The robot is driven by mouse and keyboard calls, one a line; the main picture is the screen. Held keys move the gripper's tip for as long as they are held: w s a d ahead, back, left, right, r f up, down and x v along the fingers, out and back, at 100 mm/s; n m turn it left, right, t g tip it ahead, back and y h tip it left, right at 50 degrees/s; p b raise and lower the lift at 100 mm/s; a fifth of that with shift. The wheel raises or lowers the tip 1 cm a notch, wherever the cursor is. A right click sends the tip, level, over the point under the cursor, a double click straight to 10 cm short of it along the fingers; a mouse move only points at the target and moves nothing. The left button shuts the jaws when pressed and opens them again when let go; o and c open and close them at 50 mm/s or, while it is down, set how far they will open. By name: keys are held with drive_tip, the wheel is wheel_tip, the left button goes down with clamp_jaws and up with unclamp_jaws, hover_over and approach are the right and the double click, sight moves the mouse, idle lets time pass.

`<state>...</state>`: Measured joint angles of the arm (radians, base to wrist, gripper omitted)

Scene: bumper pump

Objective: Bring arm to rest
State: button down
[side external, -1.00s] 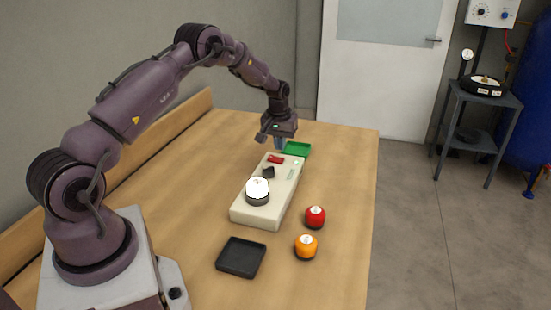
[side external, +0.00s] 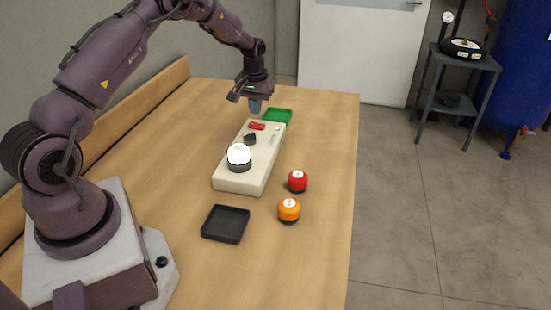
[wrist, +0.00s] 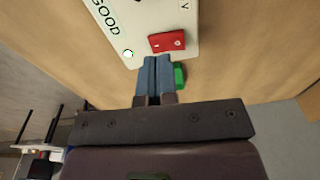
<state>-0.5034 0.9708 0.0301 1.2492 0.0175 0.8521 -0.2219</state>
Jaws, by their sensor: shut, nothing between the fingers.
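My gripper (side external: 255,106) is above the far end of the cream pump box, near the green tray. In the wrist view my gripper's blue fingers (wrist: 154,72) are together with nothing between them. The cream box (side external: 230,181) lies on the wooden table and carries a white-topped round piece (side external: 239,154), a small black part (side external: 250,139) and a red switch (side external: 257,126). The red switch also shows in the wrist view (wrist: 166,41), beside the fingertips. The green tray (side external: 278,115) is partly hidden by the fingers in the wrist view (wrist: 180,76).
A black tray (side external: 226,224) lies in front. A wooden ledge (side external: 135,103) runs along the wall. A grey stand (side external: 452,107) is beyond the table. The table's right strip is clear.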

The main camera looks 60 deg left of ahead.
drive_tip(key=s+d+r+m+t, duration=0.5)
drive_tip(key=s+d+r+m, duration=0.3)
drive_tip(key=s+d+r, duration=1.6)
drive_tip(key=shift+s+d+r+h, duration=0.2)
drive_tip(key=shift+s+d+h, duration=0.2)
drive_tip(key=shift+s+d, duration=0.9)
